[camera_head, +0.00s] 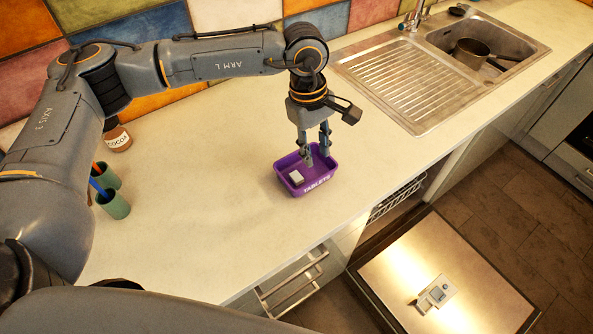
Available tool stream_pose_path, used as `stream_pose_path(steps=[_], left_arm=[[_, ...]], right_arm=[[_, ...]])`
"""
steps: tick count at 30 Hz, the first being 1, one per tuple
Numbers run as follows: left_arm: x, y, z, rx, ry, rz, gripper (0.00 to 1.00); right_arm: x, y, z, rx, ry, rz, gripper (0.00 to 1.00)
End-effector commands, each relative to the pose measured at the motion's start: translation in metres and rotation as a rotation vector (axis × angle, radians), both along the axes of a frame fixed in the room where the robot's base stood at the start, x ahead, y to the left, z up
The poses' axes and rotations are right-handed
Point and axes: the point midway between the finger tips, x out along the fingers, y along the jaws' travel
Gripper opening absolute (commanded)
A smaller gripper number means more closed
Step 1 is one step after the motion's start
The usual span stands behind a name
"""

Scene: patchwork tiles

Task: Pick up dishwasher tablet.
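A purple tub marked "TABLETS" (318,187) stands on the pale worktop near its front edge. A small white dishwasher tablet (296,177) lies inside it, towards the left. My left gripper (318,160) points down over the tub, with its fingertips at or just inside the rim. Its fingers are apart with nothing seen between them, and they are to the right of the tablet. I cannot tell whether they touch the tub. My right gripper is not in view.
A cocoa jar (117,138) and green cups (113,205) stand at the left. A steel sink (480,45) with a pan (470,53) is at the back right. The dishwasher door (440,270) is open below the worktop. The worktop around the tub is clear.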

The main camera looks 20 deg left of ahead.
Motion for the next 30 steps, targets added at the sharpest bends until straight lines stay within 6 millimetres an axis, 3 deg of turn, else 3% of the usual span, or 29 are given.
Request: stream_pose_path(steps=[1,3,6,15,22,30], left_arm=[[0.008,0.018,0.003,0.063,-0.021,-0.006,0.3],[0.013,0.034,0.005,0.121,-0.033,-0.009,0.3],[0.015,0.042,-0.002,0.152,-0.036,-0.013,0.3],[0.014,0.042,-0.058,0.15,-0.034,-0.012,0.3],[0.015,0.041,-0.078,0.147,-0.038,-0.014,0.3],[0.015,0.044,-0.112,0.147,-0.034,-0.013,0.3]], right_arm=[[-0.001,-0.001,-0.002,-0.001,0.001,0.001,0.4],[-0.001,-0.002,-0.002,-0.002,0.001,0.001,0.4],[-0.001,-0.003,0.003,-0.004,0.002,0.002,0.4],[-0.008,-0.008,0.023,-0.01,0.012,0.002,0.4],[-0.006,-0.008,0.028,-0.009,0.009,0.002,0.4],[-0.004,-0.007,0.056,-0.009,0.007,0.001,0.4]])
